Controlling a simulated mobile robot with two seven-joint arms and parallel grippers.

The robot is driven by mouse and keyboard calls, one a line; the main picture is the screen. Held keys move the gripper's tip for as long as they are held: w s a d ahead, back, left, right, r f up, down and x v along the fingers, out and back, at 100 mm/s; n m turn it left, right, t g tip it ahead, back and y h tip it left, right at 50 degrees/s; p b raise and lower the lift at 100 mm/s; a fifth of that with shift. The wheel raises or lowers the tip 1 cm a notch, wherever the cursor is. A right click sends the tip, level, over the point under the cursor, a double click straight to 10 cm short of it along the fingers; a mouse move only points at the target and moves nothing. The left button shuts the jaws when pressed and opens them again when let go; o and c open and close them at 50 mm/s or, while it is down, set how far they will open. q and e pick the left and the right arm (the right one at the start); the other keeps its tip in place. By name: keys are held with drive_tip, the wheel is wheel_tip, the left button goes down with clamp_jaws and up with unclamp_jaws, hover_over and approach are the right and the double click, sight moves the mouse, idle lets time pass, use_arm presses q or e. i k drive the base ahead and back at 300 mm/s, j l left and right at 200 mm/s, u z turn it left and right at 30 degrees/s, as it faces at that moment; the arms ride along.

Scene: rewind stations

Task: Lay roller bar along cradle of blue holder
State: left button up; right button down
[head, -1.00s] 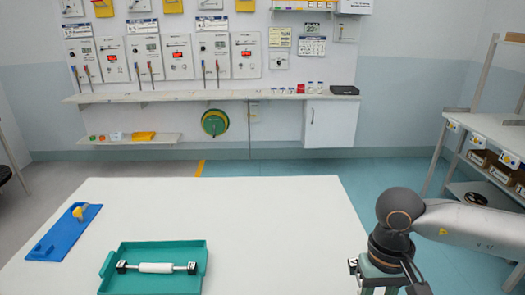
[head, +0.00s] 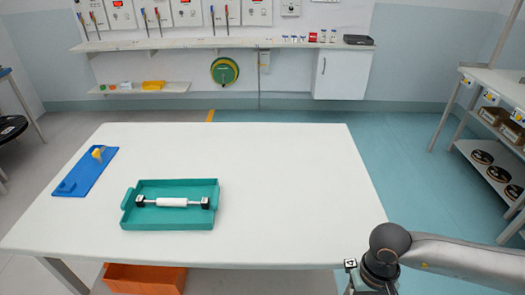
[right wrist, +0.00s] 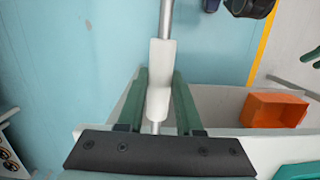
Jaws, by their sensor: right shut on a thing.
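The blue holder (head: 84,177) lies at the left of the white table, with a yellow part (head: 98,153) standing near its far end. My right gripper (right wrist: 160,85) has green fingers closed on a white roller bar (right wrist: 160,60) with a grey metal shaft extending beyond the roller. In the head view the right gripper is at the lower right, beyond the table's right edge and away from the holder; a black-and-white end block (head: 350,264) shows beside it. Another roller bar (head: 172,202) with black end blocks lies in the green tray. My left gripper is out of view.
The green tray (head: 168,224) stands on the white table (head: 270,190), right of the holder. The table's right half is clear. An orange bin (head: 145,279) is below the table's front edge. A shelf rack (head: 500,95) stands at the far right.

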sight(83, 168)
drive_tip(key=k+j+u, duration=0.1)
drive_tip(key=k+u, duration=0.25)
drive_tip(key=k, duration=0.2)
drive_tip(key=j+u, duration=0.1)
drive_tip(key=u, duration=0.25)
drive_tip(key=i+j+u, duration=0.1)
drive_tip(key=u, duration=0.25)
drive_tip(key=i+u, duration=0.1)
drive_tip(key=u, duration=0.25)
drive_tip(key=i+j, duration=0.25)
drive_tip(key=i, duration=0.2)
drive_tip(key=i+j, duration=0.3)
drive_tip(key=i, duration=0.2)
drive_tip(key=i+j, duration=0.25)
drive_tip(key=i, duration=0.2)
drive_tip(key=i+j, duration=0.3)
drive_tip(key=i, duration=0.15)
